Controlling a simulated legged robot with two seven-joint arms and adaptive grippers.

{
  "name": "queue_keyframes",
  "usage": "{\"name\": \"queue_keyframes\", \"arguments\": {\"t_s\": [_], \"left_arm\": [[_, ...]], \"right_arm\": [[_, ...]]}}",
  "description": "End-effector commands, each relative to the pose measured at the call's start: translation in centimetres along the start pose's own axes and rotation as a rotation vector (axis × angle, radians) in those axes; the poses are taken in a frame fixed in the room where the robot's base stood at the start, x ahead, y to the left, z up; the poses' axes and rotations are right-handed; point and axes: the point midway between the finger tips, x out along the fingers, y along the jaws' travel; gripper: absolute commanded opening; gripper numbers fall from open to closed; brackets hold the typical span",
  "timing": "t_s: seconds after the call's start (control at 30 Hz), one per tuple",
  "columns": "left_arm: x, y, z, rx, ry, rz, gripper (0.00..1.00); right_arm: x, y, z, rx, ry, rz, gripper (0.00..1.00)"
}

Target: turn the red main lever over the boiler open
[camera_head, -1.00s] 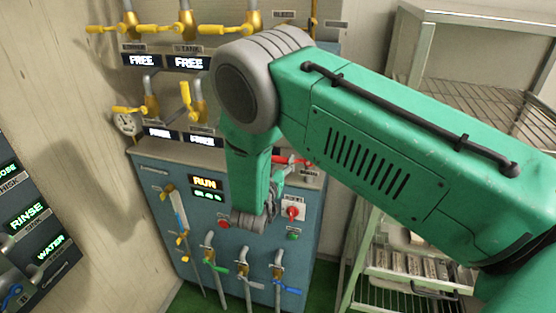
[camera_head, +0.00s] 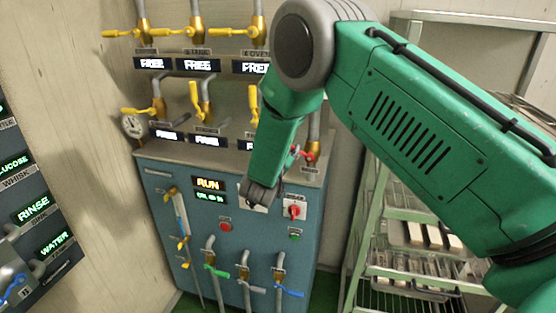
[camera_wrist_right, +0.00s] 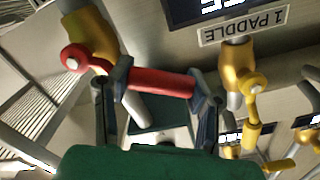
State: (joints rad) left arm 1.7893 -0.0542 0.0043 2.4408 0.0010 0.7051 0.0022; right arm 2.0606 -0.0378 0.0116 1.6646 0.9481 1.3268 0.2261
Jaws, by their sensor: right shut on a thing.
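The red main lever (camera_wrist_right: 158,82) shows in the right wrist view, running from its red pivot cap on a brass valve at the left to the right finger. My right gripper (camera_wrist_right: 161,80) has one finger at each side of the red handle and is shut on it. In the head view a small part of the red lever (camera_head: 299,152) shows beside my green right forearm, above the blue boiler cabinet (camera_head: 165,212). The forearm hides most of the lever and the gripper there. My left gripper is in neither current view.
Yellow-handled valves (camera_head: 198,105) stand left of my arm. A red rotary switch (camera_head: 294,212) is on the cabinet front below. Taps with coloured handles (camera_head: 250,285) line the cabinet's lower front. A metal rack (camera_head: 405,240) stands at the right.

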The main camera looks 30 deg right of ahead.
Motion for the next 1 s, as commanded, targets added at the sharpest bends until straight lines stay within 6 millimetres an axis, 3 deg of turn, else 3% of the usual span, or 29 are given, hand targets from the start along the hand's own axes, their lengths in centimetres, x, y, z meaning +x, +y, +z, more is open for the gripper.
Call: {"name": "queue_keyframes", "arguments": {"t_s": [0.33, 1.0], "left_arm": [[2.9, 0.1, 0.1, 0.001, 0.0, 0.001, 0.0], [9.8, 0.1, 0.5, 0.0, 0.0, 0.0, 0.0]], "right_arm": [[0.0, 0.4, -2.5, 0.338, -0.001, -0.006, 0.0], [0.0, 3.3, -5.8, 0.904, -0.002, -0.001, 0.0]]}}
